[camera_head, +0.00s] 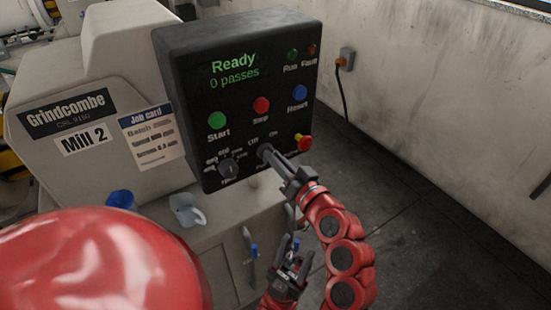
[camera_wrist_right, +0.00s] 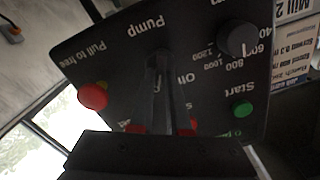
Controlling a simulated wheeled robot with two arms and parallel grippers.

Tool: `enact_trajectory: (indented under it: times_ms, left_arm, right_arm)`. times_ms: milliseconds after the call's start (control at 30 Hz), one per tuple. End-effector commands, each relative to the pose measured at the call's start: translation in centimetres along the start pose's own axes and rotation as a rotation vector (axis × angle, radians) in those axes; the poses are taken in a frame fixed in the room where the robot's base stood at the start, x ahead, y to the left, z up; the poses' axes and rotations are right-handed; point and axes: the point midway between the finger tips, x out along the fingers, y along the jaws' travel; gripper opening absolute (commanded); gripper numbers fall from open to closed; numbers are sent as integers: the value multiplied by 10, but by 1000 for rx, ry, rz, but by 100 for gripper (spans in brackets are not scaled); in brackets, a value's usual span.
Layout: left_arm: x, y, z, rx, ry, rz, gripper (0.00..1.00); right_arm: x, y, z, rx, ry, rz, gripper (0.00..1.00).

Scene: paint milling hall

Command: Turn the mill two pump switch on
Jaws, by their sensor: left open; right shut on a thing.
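The mill two control panel (camera_head: 240,100) is a dark box on a cream machine labelled "Mill 2" (camera_head: 84,139). The pump switch (camera_head: 264,150) is a dark knob on the panel's lower row, with "Off" and "On" printed above it. My right gripper (camera_head: 275,161) is shut on the pump switch. In the right wrist view its fingers (camera_wrist_right: 160,85) cover the switch, so which way it points cannot be told; "Pump" and "On" show around it, upside down. My left gripper (camera_head: 285,261) is open, lower down in front of the machine, touching nothing that I can see.
A red emergency stop button (camera_head: 305,142) sits right of the switch, and a speed dial (camera_head: 229,169) left of it. Green start (camera_head: 217,120), red stop (camera_head: 261,105) and blue reset (camera_head: 300,92) buttons are above. A jug (camera_head: 187,211) stands on the ledge. Floor at right is clear.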

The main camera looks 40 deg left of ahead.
Motion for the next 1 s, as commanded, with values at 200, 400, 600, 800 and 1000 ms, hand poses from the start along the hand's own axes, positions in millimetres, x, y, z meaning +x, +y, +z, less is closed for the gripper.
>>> enact_trajectory:
  times_ms: [200,400,600,800,1000]
  left_arm:
    - [1,0,0,0,0,0,50]
    - [1,0,0,0,0,0,50]
    - [1,0,0,0,0,0,50]
    - [1,0,0,0,0,0,50]
    - [1,0,0,0,0,0,50]
  right_arm:
    - [0,0,-2,55,4,1,0]
    - [0,1,-2,70,5,1,0]
    - [0,1,-2,70,5,1,0]
    - [0,1,-2,70,4,0,33]
    - [0,0,-1,69,3,0,45]
